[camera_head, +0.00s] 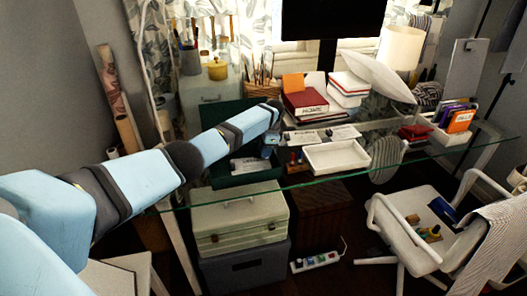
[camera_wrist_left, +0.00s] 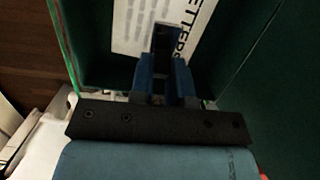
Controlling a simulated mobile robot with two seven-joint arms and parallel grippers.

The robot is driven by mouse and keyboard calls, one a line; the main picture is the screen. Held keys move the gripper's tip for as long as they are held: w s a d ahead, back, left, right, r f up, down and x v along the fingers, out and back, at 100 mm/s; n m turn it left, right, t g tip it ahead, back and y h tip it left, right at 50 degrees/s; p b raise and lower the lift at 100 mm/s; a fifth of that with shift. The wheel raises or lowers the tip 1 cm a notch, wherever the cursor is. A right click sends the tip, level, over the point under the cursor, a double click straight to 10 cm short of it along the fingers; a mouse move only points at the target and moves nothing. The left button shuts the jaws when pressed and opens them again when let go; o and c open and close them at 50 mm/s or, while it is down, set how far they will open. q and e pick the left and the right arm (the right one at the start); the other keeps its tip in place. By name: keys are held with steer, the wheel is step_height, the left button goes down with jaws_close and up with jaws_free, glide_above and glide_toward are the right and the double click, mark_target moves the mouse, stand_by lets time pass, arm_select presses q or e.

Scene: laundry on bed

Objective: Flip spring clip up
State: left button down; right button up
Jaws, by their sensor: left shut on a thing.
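A dark green open box (camera_head: 222,181) sits on the glass desk, with a white printed sheet (camera_head: 250,165) inside it. In the left wrist view the sheet (camera_wrist_left: 130,28) shows large letters between the green walls (camera_wrist_left: 272,85). My left gripper (camera_head: 268,151) reaches down at the box. In the left wrist view its two blue fingers (camera_wrist_left: 167,62) are shut on a small dark piece, apparently the spring clip (camera_wrist_left: 167,38), which stands over the sheet. Its exact angle is hard to tell. My right gripper is not in view.
A white tray (camera_head: 336,168) stands right of the box, with small coloured items (camera_head: 296,162) between. Papers (camera_head: 302,138), stacked red and white boxes (camera_head: 306,103) and a lamp (camera_head: 400,50) stand behind. The glass desk's front edge (camera_head: 330,178) runs before the tray.

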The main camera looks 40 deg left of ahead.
arm_select(q)
steer(key=shift+r, duration=0.1)
stand_by(0.4)
steer(key=c, duration=1.1)
jaws_free()
steer(key=shift+w, duration=0.1)
steer(key=r, duration=0.4)
steer(key=w+d+r, duration=0.1)
steer(key=r, duration=0.4)
steer(key=w+d+r, duration=0.1)
steer(key=r, duration=0.3)
steer(key=shift+w+r, duration=0.15)
steer(key=shift+r, duration=0.05)
